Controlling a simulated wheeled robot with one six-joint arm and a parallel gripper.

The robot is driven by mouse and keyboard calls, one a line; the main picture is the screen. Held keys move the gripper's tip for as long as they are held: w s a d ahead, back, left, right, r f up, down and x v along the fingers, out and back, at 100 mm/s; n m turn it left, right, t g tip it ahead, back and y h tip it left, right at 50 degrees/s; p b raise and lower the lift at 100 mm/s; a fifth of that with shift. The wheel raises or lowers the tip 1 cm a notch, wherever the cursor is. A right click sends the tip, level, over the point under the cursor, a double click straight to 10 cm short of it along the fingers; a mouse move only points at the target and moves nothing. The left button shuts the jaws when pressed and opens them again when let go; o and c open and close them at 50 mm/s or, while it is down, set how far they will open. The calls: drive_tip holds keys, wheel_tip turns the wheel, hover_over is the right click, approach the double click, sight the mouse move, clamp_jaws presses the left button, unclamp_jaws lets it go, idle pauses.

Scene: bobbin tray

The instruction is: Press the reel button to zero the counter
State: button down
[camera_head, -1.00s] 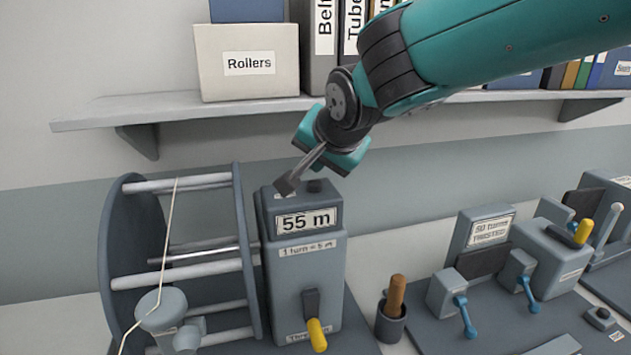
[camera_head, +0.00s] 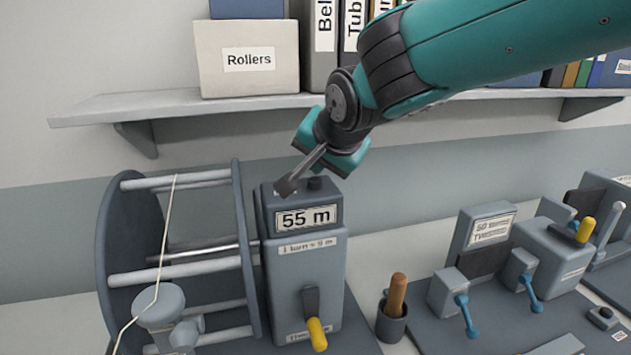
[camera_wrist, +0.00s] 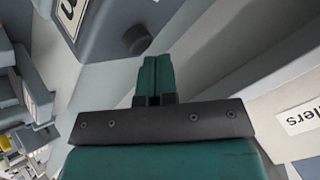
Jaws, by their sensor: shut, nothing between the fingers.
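The grey counter box (camera_head: 303,262) stands beside the reel, its display (camera_head: 305,219) reading "55 m". A dark round button (camera_head: 315,184) sits on top of it. The button also shows in the wrist view (camera_wrist: 137,40), just beyond my fingertips. My gripper (camera_head: 287,186) is shut and empty, its tip pointing down over the counter's top, left of the button in the head view. In the wrist view the closed fingers (camera_wrist: 152,60) appear apart from the button. Whether the tip touches the counter's top I cannot tell.
The reel (camera_head: 118,250) with its thread is at the left. A yellow-tipped lever (camera_head: 317,335) is on the counter's front. A cup (camera_head: 391,325) with a wooden handle and a twisting device (camera_head: 470,250) stand to the right. A shelf (camera_head: 180,105) with boxes and binders runs behind.

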sight(318, 179)
drive_tip(key=shift+f+b, duration=0.5)
drive_tip(key=shift+b, duration=0.05)
idle(0.6)
drive_tip(key=shift+r, duration=0.15)
drive_tip(key=shift+r+p, duration=0.6)
drive_tip(key=shift+r, duration=0.2)
drive_tip(key=shift+r+p, duration=1.7)
drive_tip(key=shift+r, duration=0.9)
drive_tip(key=shift+f, duration=0.1)
